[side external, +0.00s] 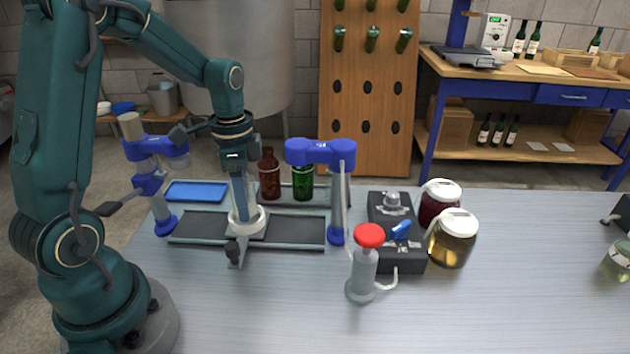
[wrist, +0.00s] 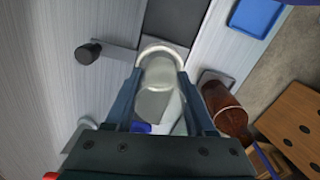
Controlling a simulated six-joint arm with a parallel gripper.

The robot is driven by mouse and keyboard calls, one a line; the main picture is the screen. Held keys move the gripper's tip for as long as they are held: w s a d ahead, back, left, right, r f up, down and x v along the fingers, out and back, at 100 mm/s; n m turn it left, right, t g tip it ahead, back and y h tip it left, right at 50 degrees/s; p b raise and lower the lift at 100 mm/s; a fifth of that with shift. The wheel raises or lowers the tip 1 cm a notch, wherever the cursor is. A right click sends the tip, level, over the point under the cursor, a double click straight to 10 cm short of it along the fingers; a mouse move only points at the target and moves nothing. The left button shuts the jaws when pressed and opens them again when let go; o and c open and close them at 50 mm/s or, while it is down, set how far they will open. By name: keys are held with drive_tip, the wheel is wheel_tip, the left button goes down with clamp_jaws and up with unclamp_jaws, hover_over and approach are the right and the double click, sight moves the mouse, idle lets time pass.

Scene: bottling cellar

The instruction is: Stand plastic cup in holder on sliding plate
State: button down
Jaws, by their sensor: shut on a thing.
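My gripper (side external: 244,206) points straight down over the rail with the sliding plate (side external: 262,233). It is shut on a pale, translucent plastic cup, which shows between the fingers in the wrist view (wrist: 158,104). The round white holder (side external: 262,222) stands on the plate, directly below the fingertips. In the wrist view the holder's white rim (wrist: 146,47) curves around the cup's far end. The cup looks upright and at or inside the holder; whether it rests on the bottom is hidden. The side view hides most of the cup behind the fingers.
A blue-topped stand (side external: 340,195) is right of the rail, another (side external: 150,180) left. Brown (side external: 269,175) and green (side external: 303,182) bottles stand behind. A black box (side external: 411,258), red-topped pump (side external: 363,270) and two jars are farther right. The front table is clear.

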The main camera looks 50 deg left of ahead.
drive_tip(key=shift+s+d+f, duration=0.1)
drive_tip(key=shift+f, duration=1.2)
drive_tip(key=shift+s+f, duration=0.1)
drive_tip(key=shift+f, duration=0.55)
idle(0.8)
unclamp_jaws()
idle(0.4)
drive_tip(key=shift+r, duration=3.1)
